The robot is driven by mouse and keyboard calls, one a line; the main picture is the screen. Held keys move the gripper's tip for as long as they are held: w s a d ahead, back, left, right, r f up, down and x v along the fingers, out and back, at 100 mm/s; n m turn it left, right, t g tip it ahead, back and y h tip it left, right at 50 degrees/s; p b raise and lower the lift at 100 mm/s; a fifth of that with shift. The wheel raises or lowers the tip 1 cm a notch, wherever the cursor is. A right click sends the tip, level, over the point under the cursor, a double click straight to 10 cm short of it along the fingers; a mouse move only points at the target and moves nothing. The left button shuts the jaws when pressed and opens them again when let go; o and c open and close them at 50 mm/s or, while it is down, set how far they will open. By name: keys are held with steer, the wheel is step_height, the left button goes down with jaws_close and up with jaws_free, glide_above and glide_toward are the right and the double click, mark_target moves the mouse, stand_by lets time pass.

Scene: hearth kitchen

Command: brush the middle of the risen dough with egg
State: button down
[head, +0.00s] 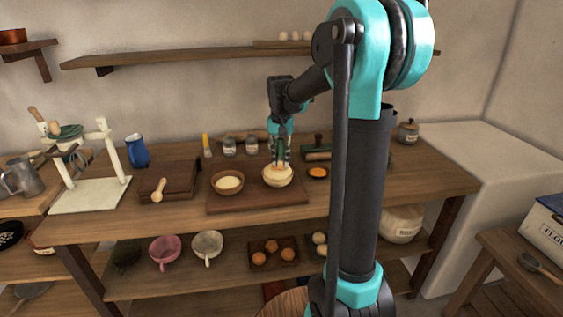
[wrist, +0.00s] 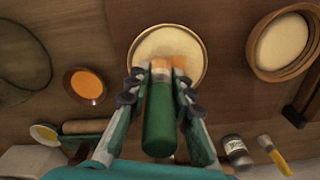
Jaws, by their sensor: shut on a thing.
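My gripper (head: 279,160) is shut on a brush with a green handle (wrist: 159,122), a pale ferrule and orange bristles. It holds the brush over a bowl of pale dough (head: 277,178). In the wrist view the bristle end overlaps the near half of this dough (wrist: 165,45). I cannot tell whether the bristles touch it. A small dish of orange egg (head: 318,173) stands to the right of the bowl; it also shows in the wrist view (wrist: 87,86). A second bowl with pale contents (head: 228,183) stands to the left, at the right in the wrist view (wrist: 285,44).
The bowls stand on a dark board (head: 255,201) on the wooden table. A yellow-handled brush (head: 207,146) and jars (head: 229,147) are behind. A rolling pin (wrist: 90,127) lies near the egg dish. A wooden box with a spoon (head: 171,180) and a blue jug (head: 137,151) are left.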

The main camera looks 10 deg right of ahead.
steer(key=shift+w, duration=0.45)
steer(key=shift+s, duration=0.1)
steer(key=shift+s+f, duration=0.1)
steer(key=shift+s, duration=1.45)
steer(key=shift+w, duration=0.1)
steer(key=shift+w, duration=1.55)
